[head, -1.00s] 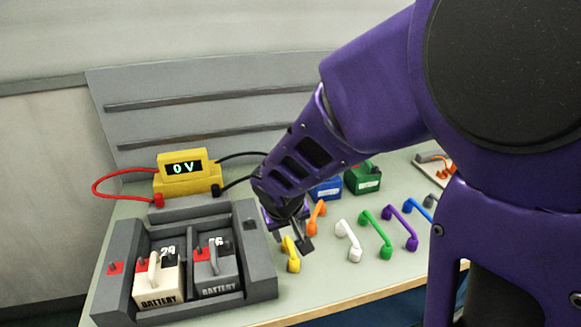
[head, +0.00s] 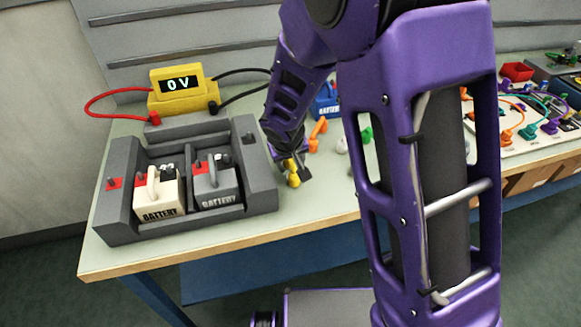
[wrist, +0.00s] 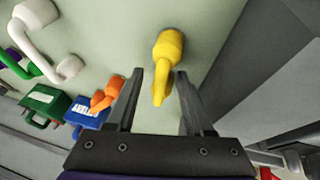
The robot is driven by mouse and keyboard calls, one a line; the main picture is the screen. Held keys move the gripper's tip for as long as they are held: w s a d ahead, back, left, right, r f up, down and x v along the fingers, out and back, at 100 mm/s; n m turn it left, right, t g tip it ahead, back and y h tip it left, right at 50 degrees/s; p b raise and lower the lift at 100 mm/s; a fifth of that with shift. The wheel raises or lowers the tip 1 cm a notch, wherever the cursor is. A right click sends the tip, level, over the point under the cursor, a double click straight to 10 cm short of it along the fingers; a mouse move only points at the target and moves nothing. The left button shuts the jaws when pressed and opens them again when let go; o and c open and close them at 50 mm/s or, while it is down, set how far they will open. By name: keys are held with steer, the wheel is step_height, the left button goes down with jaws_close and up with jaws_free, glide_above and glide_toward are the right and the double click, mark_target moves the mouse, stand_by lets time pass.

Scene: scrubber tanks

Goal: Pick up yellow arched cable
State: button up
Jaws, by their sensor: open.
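The yellow arched cable (head: 293,174) stands on the table just right of the grey battery holder. In the wrist view the yellow cable (wrist: 167,62) runs down from its thick end to between the two open fingers. My gripper (wrist: 158,90) is open, with one finger on each side of the cable and a gap on both sides. In the head view my gripper (head: 291,165) is at the cable and hides part of it.
The battery holder (head: 262,185) with two batteries stands close left of the cable. An orange cable (wrist: 106,95), a blue battery (wrist: 88,115), a green box (wrist: 42,112) and a white cable (wrist: 48,45) are on the other side.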

mark_target(291, 161)
jaws_close()
steer(key=shift+r, duration=0.1)
stand_by(0.4)
step_height(291, 161, up, 10)
steer(key=shift+f+p, duration=0.1)
steer(key=shift+p, duration=1)
steer(key=shift+s, duration=0.15)
